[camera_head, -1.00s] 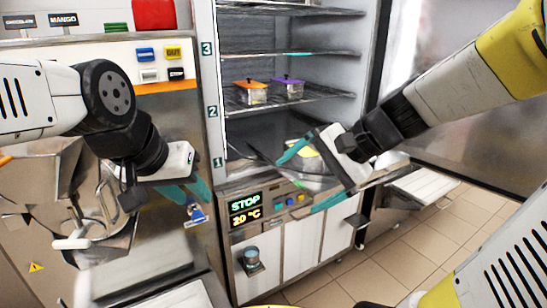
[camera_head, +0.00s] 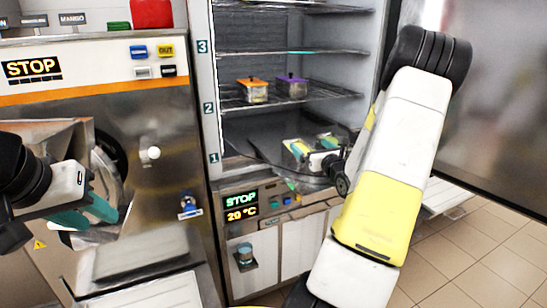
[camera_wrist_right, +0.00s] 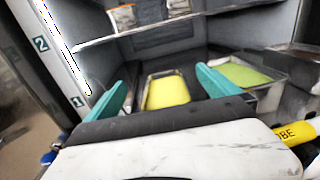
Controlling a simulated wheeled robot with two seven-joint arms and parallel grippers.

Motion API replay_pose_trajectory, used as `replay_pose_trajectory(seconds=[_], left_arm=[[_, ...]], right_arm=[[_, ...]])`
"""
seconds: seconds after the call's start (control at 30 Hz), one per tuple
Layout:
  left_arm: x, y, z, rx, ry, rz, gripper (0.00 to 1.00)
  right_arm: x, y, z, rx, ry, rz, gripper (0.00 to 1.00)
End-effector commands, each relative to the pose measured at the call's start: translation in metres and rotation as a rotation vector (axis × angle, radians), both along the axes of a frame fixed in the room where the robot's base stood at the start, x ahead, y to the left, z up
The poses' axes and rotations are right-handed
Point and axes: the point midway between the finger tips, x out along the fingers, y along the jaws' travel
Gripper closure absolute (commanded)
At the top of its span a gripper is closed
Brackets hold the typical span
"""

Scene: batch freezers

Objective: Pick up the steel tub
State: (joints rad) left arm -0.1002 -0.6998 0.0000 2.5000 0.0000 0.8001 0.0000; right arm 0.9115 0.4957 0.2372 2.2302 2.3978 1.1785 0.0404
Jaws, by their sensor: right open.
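A steel tub with yellow contents (camera_wrist_right: 147,101) lies on the cabinet floor in the right wrist view. Another steel tub with green contents (camera_wrist_right: 268,92) lies to its right. My right gripper (camera_wrist_right: 162,80) is open, its teal fingers on either side of the yellow-filled tub in the picture; I cannot tell whether they touch it. In the head view this gripper (camera_head: 311,147) is inside the cabinet's lowest level, partly hiding the tubs. My left gripper (camera_head: 86,213) is in front of the machine at the left; whether it is open or shut is unclear.
The cabinet has wire shelves (camera_head: 290,98) above; one bears an orange-lidded box (camera_head: 253,94) and a purple-lidded box (camera_head: 292,89). The batch freezer (camera_head: 120,100) stands at the left. An open door (camera_head: 485,110) is at the right, over tiled floor.

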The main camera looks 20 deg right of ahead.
Motion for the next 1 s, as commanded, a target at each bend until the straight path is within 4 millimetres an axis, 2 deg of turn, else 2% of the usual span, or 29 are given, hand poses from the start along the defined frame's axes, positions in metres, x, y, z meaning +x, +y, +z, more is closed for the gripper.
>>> replay_pose_trajectory(seconds=[0.03, 0.1, 0.27, 0.57, 0.83, 1.0], left_arm=[[0.0, 0.0, 0.0, 0.0, 0.0, 0.0, 0.64], [0.0, 0.0, 0.0, 0.0, 0.0, 0.0, 0.64], [0.0, 0.0, 0.0, 0.0, 0.0, 0.0, 0.64], [0.0, 0.0, 0.0, 0.0, 0.0, 0.0, 0.64], [0.0, 0.0, 0.0, 0.0, 0.0, 0.0, 0.64], [0.0, 0.0, 0.0, 0.0, 0.0, 0.0, 0.64]], right_arm=[[0.0, 0.0, -0.014, 0.006, 0.005, 0.0, 0.0], [0.0, 0.001, -0.029, 0.005, 0.004, 0.001, 0.0], [0.0, 0.002, -0.056, 0.003, 0.003, 0.003, 0.0], [0.024, 0.001, -0.055, -0.002, 0.0, 0.005, 0.0], [0.067, 0.001, -0.055, -0.003, -0.001, 0.005, 0.0], [0.076, 0.0, -0.055, -0.002, 0.0, 0.004, 0.0]])
